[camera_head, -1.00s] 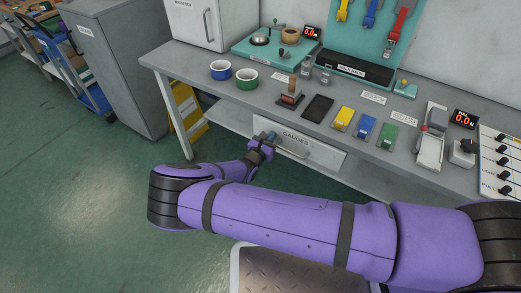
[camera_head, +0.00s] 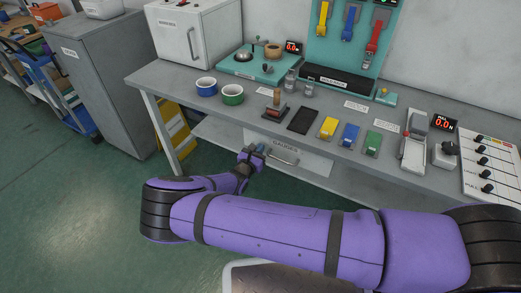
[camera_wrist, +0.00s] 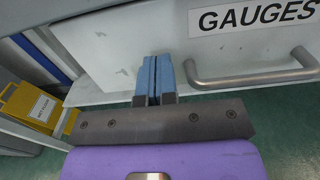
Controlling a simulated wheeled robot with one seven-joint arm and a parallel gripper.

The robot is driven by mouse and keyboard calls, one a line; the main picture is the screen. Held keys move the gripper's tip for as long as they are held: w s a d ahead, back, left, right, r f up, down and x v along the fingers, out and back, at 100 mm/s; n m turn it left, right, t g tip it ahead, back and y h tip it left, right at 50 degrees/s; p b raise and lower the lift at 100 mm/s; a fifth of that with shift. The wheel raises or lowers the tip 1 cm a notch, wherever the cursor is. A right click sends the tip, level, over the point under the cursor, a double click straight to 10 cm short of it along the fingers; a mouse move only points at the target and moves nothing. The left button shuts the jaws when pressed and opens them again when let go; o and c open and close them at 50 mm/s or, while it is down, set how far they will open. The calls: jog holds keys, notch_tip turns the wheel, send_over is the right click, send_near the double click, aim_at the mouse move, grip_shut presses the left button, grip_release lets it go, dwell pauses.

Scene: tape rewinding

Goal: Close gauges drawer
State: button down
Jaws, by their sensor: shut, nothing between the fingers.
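The gauges drawer (camera_head: 307,163) is under the workbench, with a white front, a GAUGES label and a grey bar handle (camera_head: 285,160). In the wrist view its front (camera_wrist: 140,35) fills the upper part, with the handle (camera_wrist: 250,79) at the right. My gripper (camera_head: 258,151) is at the left part of the drawer front, left of the handle. In the wrist view my gripper (camera_wrist: 153,70) has its blue fingers together and empty, pointing at the drawer front. I cannot tell whether the fingertips touch it. The drawer front looks close to the bench edge in the head view.
Green floor is free at the left.

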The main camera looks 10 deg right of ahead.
jog(key=v, duration=1.2)
jog(key=shift+s+a, duration=0.2)
jog(key=shift+a, duration=0.05)
